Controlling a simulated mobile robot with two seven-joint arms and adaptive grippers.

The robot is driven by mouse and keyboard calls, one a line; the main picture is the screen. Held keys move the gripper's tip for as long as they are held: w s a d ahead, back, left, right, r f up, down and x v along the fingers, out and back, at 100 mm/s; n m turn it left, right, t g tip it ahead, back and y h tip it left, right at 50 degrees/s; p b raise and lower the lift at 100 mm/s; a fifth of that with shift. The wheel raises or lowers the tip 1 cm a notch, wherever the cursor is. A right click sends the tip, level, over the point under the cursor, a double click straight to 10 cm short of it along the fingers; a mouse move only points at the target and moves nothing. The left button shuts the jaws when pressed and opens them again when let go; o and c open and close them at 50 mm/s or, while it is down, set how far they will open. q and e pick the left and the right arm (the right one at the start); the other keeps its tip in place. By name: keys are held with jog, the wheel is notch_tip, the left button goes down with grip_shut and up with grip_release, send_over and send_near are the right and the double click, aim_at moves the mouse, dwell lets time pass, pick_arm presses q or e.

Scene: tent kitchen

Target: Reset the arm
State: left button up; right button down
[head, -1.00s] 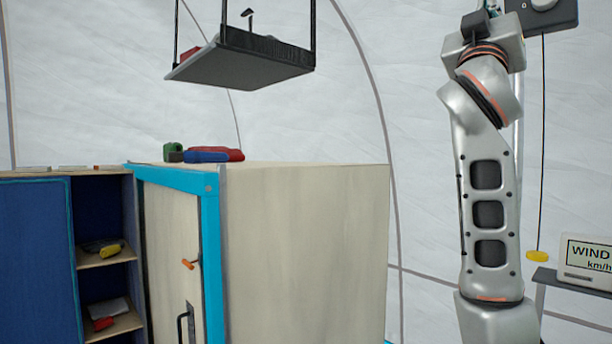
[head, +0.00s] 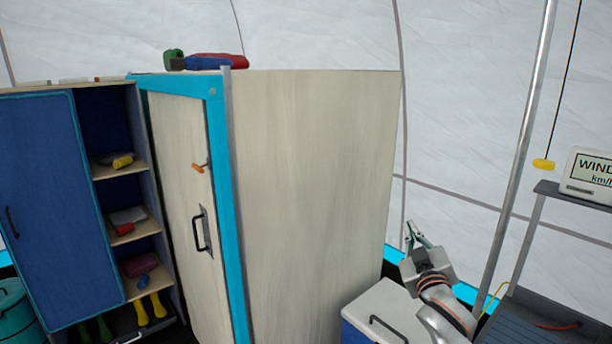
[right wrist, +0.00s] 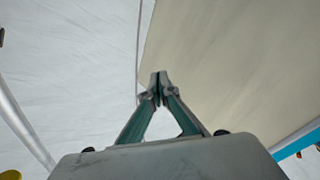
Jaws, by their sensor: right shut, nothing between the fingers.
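My right gripper (head: 416,234) shows at the lower right of the head view, pointing up, above a white-lidded box. It is empty. In the right wrist view its two fingers (right wrist: 160,78) meet at the tips, with the pale side of the cabinet and the tent wall behind them. Part of my right arm shows below the gripper in the head view, running out of the bottom edge. My left gripper is in neither view.
A tall wooden cabinet (head: 310,190) with a blue-framed door stands in the middle. A blue cabinet (head: 45,190) with open shelves stands at left. The white-lidded box (head: 385,308) sits right of the wooden cabinet. A metal pole (head: 518,150) and a wind display (head: 590,178) are at right.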

jog(key=s+a+f+g+y, duration=0.1)
jog(key=s+f, duration=0.3)
jog(key=f, duration=0.5)
jog(key=s+a+f+g+y, duration=0.15)
jog(key=s+f, duration=0.25)
jog(key=f, duration=0.4)
jog(key=s+a+f+g+y, duration=0.1)
jog(key=s+f+g, duration=0.2)
jog(key=s+f, duration=0.9)
jog(key=s+a+f+g, duration=0.2)
jog(key=s+f+g, duration=0.1)
jog(key=s+f, duration=0.9)
jog(key=s, duration=0.5)
jog(key=shift+s+m+y, duration=0.3)
jog(key=shift+y, duration=0.05)
